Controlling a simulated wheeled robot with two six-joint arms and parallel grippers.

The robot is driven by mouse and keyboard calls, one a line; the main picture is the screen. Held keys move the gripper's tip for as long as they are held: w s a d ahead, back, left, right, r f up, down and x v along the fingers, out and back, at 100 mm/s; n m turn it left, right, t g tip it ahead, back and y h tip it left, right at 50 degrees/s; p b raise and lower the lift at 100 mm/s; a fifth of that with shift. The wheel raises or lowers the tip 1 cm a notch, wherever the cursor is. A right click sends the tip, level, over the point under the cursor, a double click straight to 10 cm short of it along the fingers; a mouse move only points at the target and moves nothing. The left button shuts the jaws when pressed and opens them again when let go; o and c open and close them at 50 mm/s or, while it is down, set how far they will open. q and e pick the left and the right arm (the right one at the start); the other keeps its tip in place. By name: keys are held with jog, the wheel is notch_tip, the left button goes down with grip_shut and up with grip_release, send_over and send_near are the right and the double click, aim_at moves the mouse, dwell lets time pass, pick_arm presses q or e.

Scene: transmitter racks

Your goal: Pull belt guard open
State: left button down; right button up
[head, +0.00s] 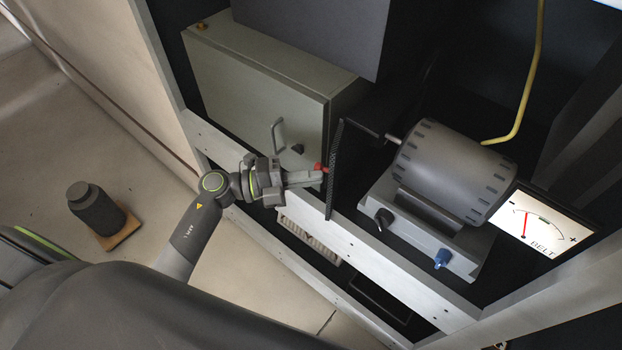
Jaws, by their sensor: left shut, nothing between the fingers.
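The belt guard (334,175) is a thin black mesh panel, seen nearly edge-on, at the left of the grey motor (445,165). It stands out from the rack at an angle to the motor's front. A small red knob (319,167) shows at the guard's left side. My left gripper (315,177) is shut, with its fingertips beside the red knob and close to the guard's left face. I cannot tell whether they touch it. Nothing shows between the fingers. My right gripper is not in view.
A grey-green cabinet (255,95) with a handle stands behind my left gripper. A pale rack beam (385,255) runs below it. The motor base has a black knob and a blue knob (442,258). A BELT meter (541,226) is at right. A dark weight-like object (96,207) stands on the floor.

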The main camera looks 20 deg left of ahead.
pick_arm(q)
jog(key=a+g+b, duration=0.1)
jog(key=w+a+m+g+h+b, duration=0.1)
jog(key=a+m+g+b, duration=0.1)
jog(key=shift+w+a+g+b, duration=0.15)
jog(key=shift+w+g+b, duration=0.15)
jog(key=shift+w+b, duration=0.1)
jog(key=shift+s, duration=0.1)
